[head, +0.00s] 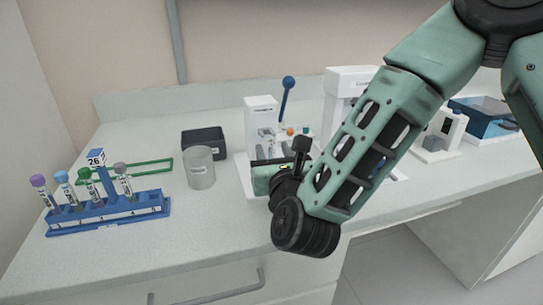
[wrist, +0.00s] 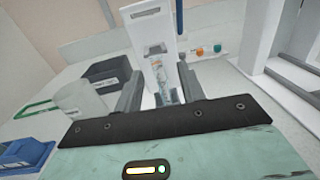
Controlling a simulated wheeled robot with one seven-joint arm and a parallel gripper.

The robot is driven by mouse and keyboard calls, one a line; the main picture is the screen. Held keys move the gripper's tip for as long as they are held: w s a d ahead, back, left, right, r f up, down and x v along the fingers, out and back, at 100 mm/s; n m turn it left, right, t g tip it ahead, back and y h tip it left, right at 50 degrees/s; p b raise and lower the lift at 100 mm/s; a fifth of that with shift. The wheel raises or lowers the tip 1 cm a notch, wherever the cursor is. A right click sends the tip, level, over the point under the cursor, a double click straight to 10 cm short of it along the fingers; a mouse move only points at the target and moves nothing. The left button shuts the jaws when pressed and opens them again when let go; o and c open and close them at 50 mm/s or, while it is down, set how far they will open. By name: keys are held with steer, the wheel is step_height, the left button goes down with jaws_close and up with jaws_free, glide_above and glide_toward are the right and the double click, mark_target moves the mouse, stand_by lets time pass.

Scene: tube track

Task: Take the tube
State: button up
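In the wrist view, the two fingers of my gripper (wrist: 160,72) stand apart. A clear tube-like piece (wrist: 164,94) shows between them, in front of a white upright device (wrist: 153,30). I cannot tell whether either finger touches it. In the head view, my gripper is in front of the same white device (head: 261,112), and its fingertips are mostly hidden by my wrist. Several capped tubes stand in a blue rack (head: 112,219) at the left. They include a purple-capped tube (head: 43,190) and a grey-capped tube (head: 124,180), well away from my gripper.
A clear beaker (head: 200,168) and a dark box (head: 203,141) stand left of my gripper. A green frame (head: 150,167) lies behind the rack. A blue-handled lever (head: 287,92) rises by the device. A blue-lidded box (head: 483,117) is far right.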

jaws_close()
step_height(320, 180, up, 18)
steer(key=p, duration=0.1)
steer(key=shift+p, duration=0.3)
stand_by(0.4)
